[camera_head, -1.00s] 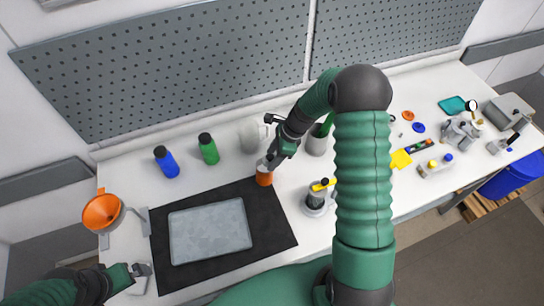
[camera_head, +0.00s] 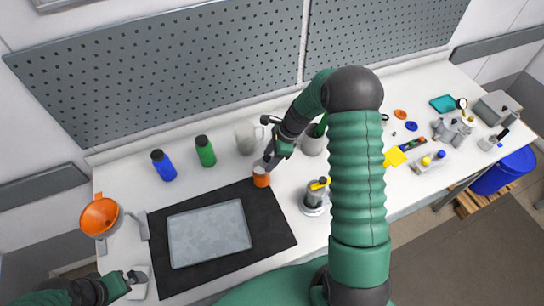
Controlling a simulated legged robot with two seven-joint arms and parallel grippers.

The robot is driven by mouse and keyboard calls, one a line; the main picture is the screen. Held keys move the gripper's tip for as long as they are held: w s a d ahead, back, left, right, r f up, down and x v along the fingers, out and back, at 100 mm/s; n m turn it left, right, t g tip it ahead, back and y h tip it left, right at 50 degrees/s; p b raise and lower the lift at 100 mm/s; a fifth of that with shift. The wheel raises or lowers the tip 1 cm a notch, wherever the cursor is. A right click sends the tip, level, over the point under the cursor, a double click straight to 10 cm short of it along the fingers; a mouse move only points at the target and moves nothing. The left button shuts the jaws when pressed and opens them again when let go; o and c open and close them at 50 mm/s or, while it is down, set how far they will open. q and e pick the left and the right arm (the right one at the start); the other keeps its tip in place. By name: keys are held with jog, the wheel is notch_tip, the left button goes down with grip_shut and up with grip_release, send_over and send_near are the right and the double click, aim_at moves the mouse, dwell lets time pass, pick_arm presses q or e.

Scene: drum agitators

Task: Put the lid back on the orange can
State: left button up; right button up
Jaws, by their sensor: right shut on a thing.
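The orange can (camera_head: 261,181) stands upright at the back right corner of the black mat (camera_head: 271,229). My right gripper (camera_head: 268,164) is at the top of the can, its arm reaching across from the right. It is shut on a pale thing at the can's top, which looks like the lid (camera_head: 260,170). The fingers partly hide the lid, and I cannot tell whether it rests on the rim. My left gripper (camera_head: 141,278) is low at the left, apart from the can; its fingers are too small to read.
A grey tray (camera_head: 209,234) lies on the mat. Blue (camera_head: 163,165) and green (camera_head: 205,151) bottles and a pale jug (camera_head: 246,137) stand behind. An orange funnel (camera_head: 100,217) is at left. A grey device (camera_head: 315,197) stands right of the mat.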

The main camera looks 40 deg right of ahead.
aim_at(262, 165)
jog(key=shift+w+a+r, duration=0.1)
jog(key=shift+a+r, duration=0.1)
jog(key=shift+a, duration=0.4)
jog(key=shift+d+f, duration=0.1)
jog(key=shift+d, duration=0.2)
jog(key=shift+w+a+r+p, duration=0.15)
jog(key=shift+a+p, duration=0.1)
jog(key=shift+a, duration=0.35)
jog(key=shift+s+a+r+p, duration=0.1)
jog(key=shift+a+r+p, duration=0.1)
jog(key=shift+a, duration=0.4)
pick_arm(q)
jog(key=shift+r, duration=0.4)
pick_arm(e)
jog(key=shift+d+f, duration=0.2)
jog(key=shift+d, duration=0.15)
pick_arm(q)
jog(key=shift+a, duration=0.35)
pick_arm(e)
jog(key=shift+a, duration=0.35)
pick_arm(q)
jog(key=shift+d+r, duration=0.2)
pick_arm(e)
jog(key=shift+d+f, duration=0.15)
jog(key=shift+d, duration=0.2)
pick_arm(q)
jog(key=shift+a, duration=0.1)
pick_arm(e)
jog(key=o, duration=1.4)
jog(key=shift+o, duration=0.4)
